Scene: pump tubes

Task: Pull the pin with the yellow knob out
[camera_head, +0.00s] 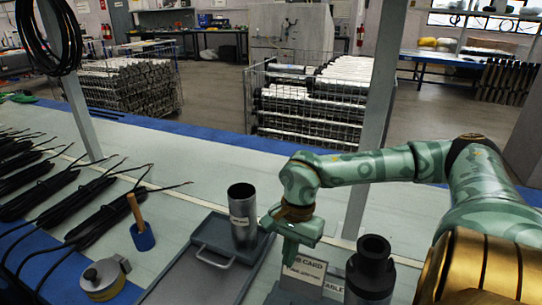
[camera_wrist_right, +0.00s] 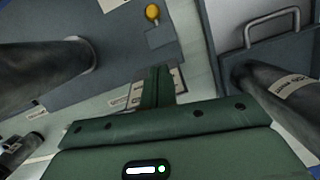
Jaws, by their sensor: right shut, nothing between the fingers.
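The yellow knob (camera_wrist_right: 152,12) shows at the top of the right wrist view, beside a small grey plate on a dark grey surface. Its pin is not clearly visible. I cannot make out the knob in the head view. My right gripper (camera_wrist_right: 157,88) is shut and empty, with its fingers apart from the knob and below it in the wrist picture. In the head view the right gripper (camera_head: 289,256) points down just above and behind a lettered card (camera_head: 304,269), between a grey metal tube and a black cylinder. My left gripper is not in view.
The labelled metal tube (camera_head: 242,212) stands on a grey tray (camera_head: 215,240) with a handle. The black stepped cylinder (camera_head: 371,270) stands to the right. A grey post (camera_head: 376,115) rises behind my right arm.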

